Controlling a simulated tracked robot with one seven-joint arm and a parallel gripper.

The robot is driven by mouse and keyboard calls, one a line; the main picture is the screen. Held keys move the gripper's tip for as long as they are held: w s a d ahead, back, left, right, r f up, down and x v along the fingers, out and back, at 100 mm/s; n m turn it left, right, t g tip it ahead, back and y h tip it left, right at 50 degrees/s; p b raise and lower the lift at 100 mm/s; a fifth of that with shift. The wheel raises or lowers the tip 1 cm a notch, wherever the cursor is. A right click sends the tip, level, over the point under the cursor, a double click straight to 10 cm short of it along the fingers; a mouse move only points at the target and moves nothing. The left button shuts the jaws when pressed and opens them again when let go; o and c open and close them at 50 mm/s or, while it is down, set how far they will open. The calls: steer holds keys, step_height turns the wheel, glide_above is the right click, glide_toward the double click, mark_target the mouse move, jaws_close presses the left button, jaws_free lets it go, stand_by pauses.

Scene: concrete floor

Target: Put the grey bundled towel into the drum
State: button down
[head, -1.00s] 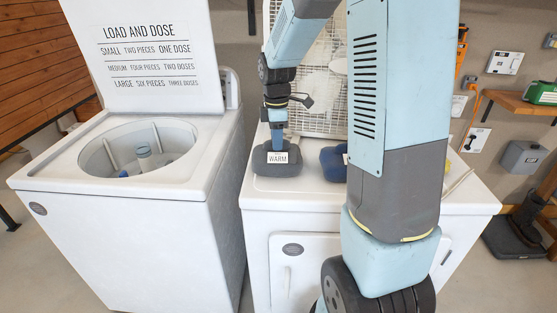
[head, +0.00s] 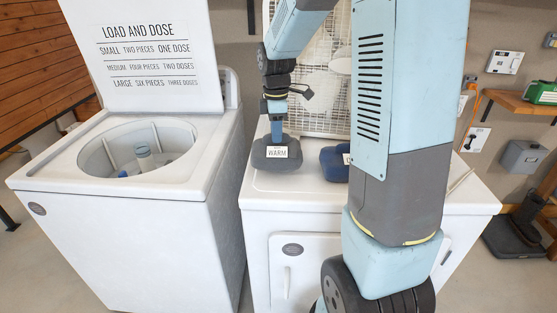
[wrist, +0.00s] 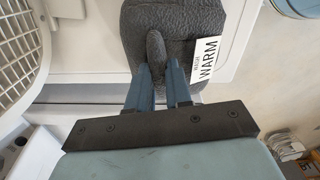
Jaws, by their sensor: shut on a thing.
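The grey bundled towel (head: 270,158) is at the left part of the white dryer-like machine's top, with a white tag reading WARM. My gripper (head: 278,136) comes down on it from above and is shut on it. In the wrist view, the fingers (wrist: 162,84) pinch a raised fold of the towel (wrist: 190,20). I cannot tell whether its underside still touches the top. The drum (head: 110,160) is in the open washer at the left; a pale post and some blue items show inside it.
A blue bundle (head: 333,163) with a tag, partly hidden by my arm, sits right of the towel on the machine top (head: 300,198). A white rack (head: 318,85) stands behind. The washer's raised lid (head: 150,60) stands behind the drum opening.

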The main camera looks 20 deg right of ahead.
steer(key=shift+r, duration=0.15)
steer(key=shift+r, duration=2.45)
